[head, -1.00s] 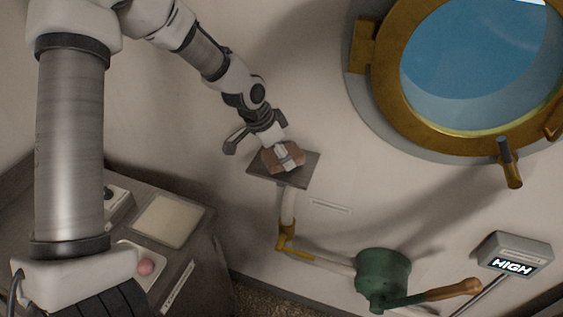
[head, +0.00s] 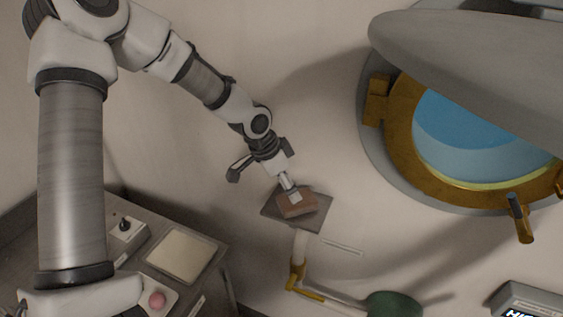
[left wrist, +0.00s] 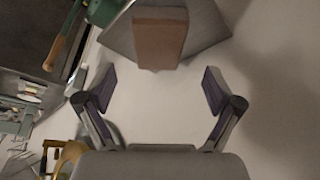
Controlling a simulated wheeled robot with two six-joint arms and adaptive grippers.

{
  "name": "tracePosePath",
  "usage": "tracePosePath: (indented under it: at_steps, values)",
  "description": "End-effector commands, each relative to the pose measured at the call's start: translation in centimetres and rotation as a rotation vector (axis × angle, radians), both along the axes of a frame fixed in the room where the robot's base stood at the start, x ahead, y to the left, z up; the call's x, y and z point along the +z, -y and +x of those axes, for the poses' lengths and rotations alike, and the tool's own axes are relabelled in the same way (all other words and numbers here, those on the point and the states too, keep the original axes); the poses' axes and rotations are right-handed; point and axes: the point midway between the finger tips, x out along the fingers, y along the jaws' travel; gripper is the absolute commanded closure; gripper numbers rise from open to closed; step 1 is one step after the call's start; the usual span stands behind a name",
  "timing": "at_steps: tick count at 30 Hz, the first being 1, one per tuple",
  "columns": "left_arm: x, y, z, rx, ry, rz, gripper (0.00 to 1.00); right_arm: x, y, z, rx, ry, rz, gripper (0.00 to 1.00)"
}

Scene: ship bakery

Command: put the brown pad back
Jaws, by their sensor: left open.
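The brown pad (head: 296,206) is a block lying on a small grey square plate (head: 318,215) on top of a pipe. My left gripper (head: 289,186) is at the pad's upper edge in the head view and partly covers it. In the left wrist view the two fingers are spread with nothing between them. There the pad (left wrist: 160,42) lies ahead of the fingertips, with the plate (left wrist: 205,25) behind it. The pad appears clear of both fingers. My right gripper is not in view.
A brass porthole (head: 400,145) is on the wall at right, partly covered by a large grey shape. A green fitting (head: 393,305) is below the plate. At lower left, a console (head: 215,245) has a cream panel (head: 180,253) and a pink button (head: 156,299).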

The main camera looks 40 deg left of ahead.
Motion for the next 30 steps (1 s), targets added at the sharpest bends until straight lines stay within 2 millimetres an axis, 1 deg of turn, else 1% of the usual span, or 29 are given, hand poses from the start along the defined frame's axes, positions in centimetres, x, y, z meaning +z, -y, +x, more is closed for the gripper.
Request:
tracePosePath:
  at_steps: [1, 3, 7, 10, 30]
  values:
    - [1.8, -0.2, -0.4, 0.0, 0.003, -0.003, 0.08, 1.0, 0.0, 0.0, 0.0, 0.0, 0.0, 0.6]
    - [3.2, -0.5, -0.9, 0.0, 0.003, -0.002, 0.08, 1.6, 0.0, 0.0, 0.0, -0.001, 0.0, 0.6]
    - [4.7, -0.9, -1.6, 0.0, 0.001, -0.002, 0.08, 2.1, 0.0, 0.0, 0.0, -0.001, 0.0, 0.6]
    - [5.0, -1.1, -1.8, 0.0, -0.001, 0.0, 0.08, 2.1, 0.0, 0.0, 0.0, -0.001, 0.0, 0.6]
    - [5.0, -1.0, -1.7, 0.009, 0.002, -0.004, 0.08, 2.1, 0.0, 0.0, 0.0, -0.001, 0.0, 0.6]
